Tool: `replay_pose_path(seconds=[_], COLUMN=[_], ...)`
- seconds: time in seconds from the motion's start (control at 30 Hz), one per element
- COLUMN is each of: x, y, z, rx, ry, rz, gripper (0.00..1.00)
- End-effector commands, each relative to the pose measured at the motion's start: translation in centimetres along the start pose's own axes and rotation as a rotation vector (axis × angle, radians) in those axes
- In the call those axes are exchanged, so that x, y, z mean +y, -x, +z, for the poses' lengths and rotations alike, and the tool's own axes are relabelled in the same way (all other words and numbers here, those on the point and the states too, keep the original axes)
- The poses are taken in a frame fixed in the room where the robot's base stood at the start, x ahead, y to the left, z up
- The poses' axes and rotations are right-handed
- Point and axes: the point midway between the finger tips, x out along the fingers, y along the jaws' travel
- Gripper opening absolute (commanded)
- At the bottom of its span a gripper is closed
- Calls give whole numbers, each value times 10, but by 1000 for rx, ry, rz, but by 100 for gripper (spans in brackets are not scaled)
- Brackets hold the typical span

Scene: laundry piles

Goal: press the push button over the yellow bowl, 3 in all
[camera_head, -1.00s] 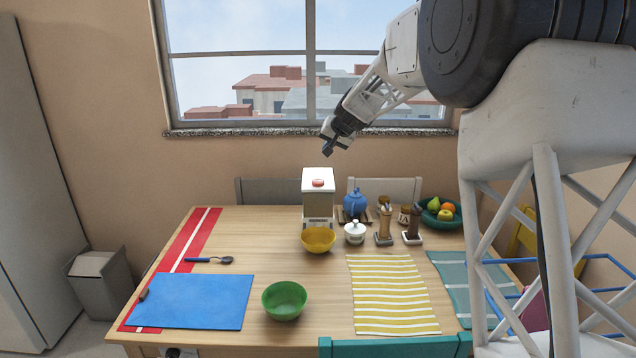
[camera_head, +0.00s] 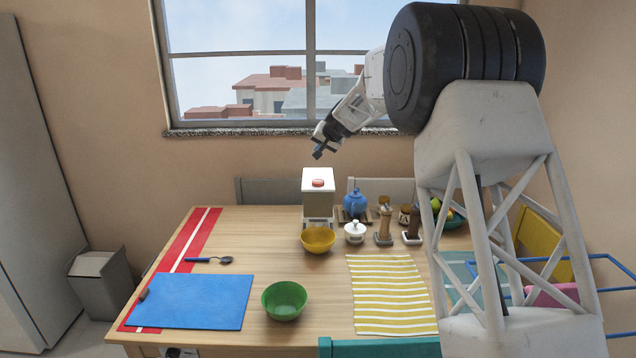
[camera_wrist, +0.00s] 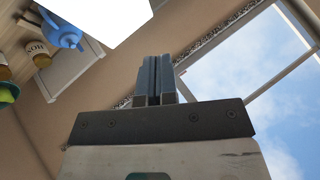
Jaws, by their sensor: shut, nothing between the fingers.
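The push button (camera_head: 318,183) is red and sits on top of a white box-shaped dispenser (camera_head: 318,207) at the back of the table. The yellow bowl (camera_head: 318,240) stands on the table at the foot of the dispenser's front. My gripper (camera_head: 317,155) is shut and empty, in the air above the button and apart from it. In the wrist view my gripper's fingers (camera_wrist: 158,62) are together, and a bright white surface, likely the dispenser, fills the top. The button does not show in the wrist view. What is inside the bowl is too small to tell.
A blue teapot (camera_head: 355,203), a white lidded pot (camera_head: 354,232) and wooden mills (camera_head: 384,226) stand right of the dispenser. A green bowl (camera_head: 284,300), blue mat (camera_head: 195,301) and yellow striped cloth (camera_head: 390,293) lie in front. The window (camera_head: 260,85) is behind.

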Motion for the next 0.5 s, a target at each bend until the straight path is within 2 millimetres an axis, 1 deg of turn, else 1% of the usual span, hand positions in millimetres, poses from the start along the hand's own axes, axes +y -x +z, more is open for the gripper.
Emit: replay_pose_path(seconds=[0.27, 0.5], x=[3, 11], y=[-3, -14], z=[3, 11], rx=[0, -1], ry=[0, 0], rz=[0, 1], gripper=[0, 0])
